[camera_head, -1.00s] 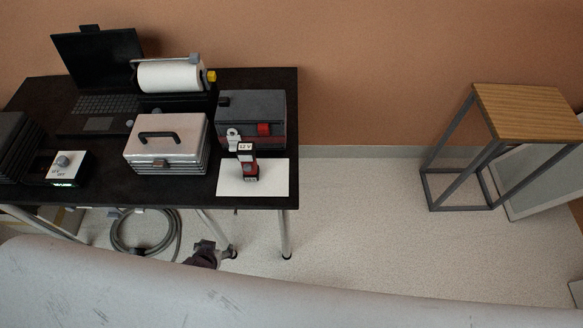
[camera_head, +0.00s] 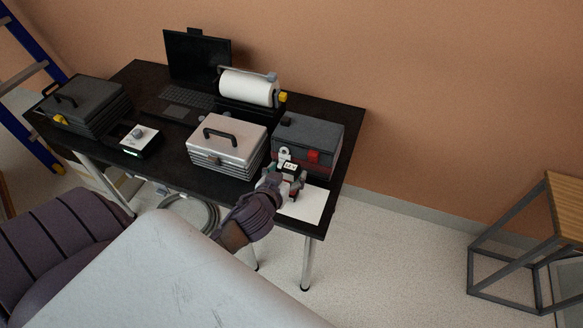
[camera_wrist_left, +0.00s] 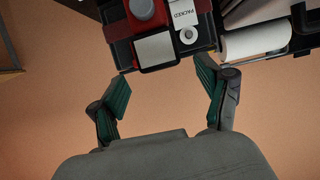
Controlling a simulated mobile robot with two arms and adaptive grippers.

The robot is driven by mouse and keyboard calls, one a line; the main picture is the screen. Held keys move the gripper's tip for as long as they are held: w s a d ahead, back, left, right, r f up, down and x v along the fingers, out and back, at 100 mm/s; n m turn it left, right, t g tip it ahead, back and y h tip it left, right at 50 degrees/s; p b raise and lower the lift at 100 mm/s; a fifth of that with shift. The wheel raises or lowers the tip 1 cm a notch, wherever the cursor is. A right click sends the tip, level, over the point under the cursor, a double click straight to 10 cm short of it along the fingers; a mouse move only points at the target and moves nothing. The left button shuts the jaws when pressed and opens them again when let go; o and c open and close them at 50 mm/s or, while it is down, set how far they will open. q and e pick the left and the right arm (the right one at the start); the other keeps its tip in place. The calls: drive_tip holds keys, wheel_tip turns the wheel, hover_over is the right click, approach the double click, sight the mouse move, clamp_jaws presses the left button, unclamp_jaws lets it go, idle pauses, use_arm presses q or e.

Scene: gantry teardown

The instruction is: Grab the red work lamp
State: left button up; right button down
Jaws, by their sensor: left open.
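A small dark and red item with a white "12 V" label (camera_head: 290,167) stands at the table's front right; I take it for the red work lamp. My left gripper (camera_head: 285,180) is at it from the front and hides most of its body. In the left wrist view my gripper (camera_wrist_left: 161,82) is open, its two green-padded fingers spread with nothing between their pads. A grey panel with red and dark edges (camera_wrist_left: 155,50) lies just beyond the fingertips; I cannot tell surely whether it belongs to the lamp. My right gripper is not in view.
A dark toolbox with a red latch (camera_head: 321,135) stands close behind the lamp, a silver case (camera_head: 228,141) to its left. A white sheet (camera_head: 308,206) lies at the table's (camera_head: 345,150) front right. A paper roll (camera_head: 249,86) and laptop (camera_head: 197,58) are behind.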

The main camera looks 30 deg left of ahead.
sight(294, 163)
use_arm(q)
drive_tip(key=shift+p+x, duration=0.7)
drive_tip(key=shift+x, duration=2.45)
drive_tip(key=shift+a, duration=0.1)
drive_tip(key=shift+s, duration=0.1)
clamp_jaws()
